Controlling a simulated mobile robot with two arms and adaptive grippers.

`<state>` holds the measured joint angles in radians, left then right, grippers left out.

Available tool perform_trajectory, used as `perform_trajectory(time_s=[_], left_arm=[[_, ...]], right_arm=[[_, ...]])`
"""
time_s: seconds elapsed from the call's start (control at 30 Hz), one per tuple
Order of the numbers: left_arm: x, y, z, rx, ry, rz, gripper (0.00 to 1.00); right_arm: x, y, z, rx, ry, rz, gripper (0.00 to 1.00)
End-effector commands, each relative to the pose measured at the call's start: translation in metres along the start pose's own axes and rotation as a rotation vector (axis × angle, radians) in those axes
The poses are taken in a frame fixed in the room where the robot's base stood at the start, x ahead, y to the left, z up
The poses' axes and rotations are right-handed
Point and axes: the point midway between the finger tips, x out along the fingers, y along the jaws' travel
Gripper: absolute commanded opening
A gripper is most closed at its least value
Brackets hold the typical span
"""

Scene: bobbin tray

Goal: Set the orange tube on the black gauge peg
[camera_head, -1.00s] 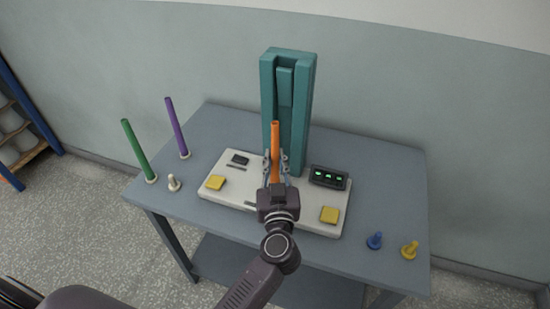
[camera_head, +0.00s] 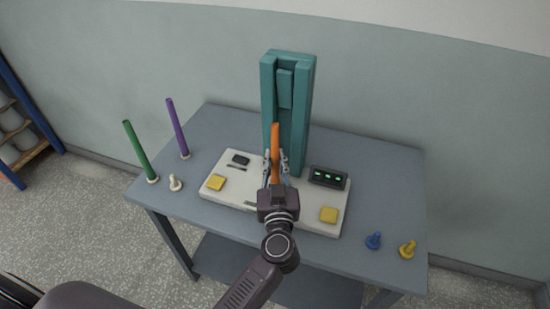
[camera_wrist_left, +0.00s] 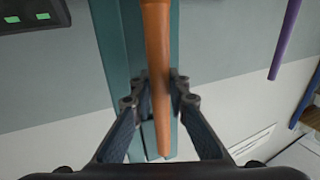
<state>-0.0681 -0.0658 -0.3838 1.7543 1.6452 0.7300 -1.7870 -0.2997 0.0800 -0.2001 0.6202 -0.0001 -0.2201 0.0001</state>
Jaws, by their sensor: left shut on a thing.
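The orange tube (camera_head: 275,141) stands roughly upright in front of the teal column. My left gripper (camera_head: 276,163) is shut on it, with a finger on each side. In the left wrist view the orange tube (camera_wrist_left: 157,60) runs between the fingers of my left gripper (camera_wrist_left: 158,85), and one end leaves the picture at the top. I cannot make out the black gauge peg; my gripper and wrist cover that part of the white base (camera_head: 300,218). Whether the tube touches a peg is hidden. My right gripper is not in view.
The teal column (camera_head: 298,110) rises close behind the tube. A dark display (camera_head: 329,177) and yellow pads (camera_head: 216,183) are on the base. A green tube (camera_head: 140,150), a purple tube (camera_head: 177,127) and a bare cream peg (camera_head: 175,183) stand left; blue (camera_head: 374,240) and yellow (camera_head: 408,249) pegs stand right.

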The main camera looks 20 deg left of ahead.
Motion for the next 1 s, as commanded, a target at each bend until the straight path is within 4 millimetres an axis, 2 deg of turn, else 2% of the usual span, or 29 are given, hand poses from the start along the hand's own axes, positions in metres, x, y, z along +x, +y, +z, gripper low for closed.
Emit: perform_trajectory(time_s=[0.87, 0.9, 1.0], left_arm=[[0.000, 0.000, 0.016, 0.002, 0.000, 0.000, 0.00], [0.000, 0.000, 0.015, 0.001, 0.000, 0.000, 0.18], [0.000, 0.000, 0.015, 0.001, 0.000, 0.000, 0.29]], right_arm=[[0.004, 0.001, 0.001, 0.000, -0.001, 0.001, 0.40], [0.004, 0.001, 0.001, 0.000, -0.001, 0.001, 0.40], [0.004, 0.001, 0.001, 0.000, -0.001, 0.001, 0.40]])
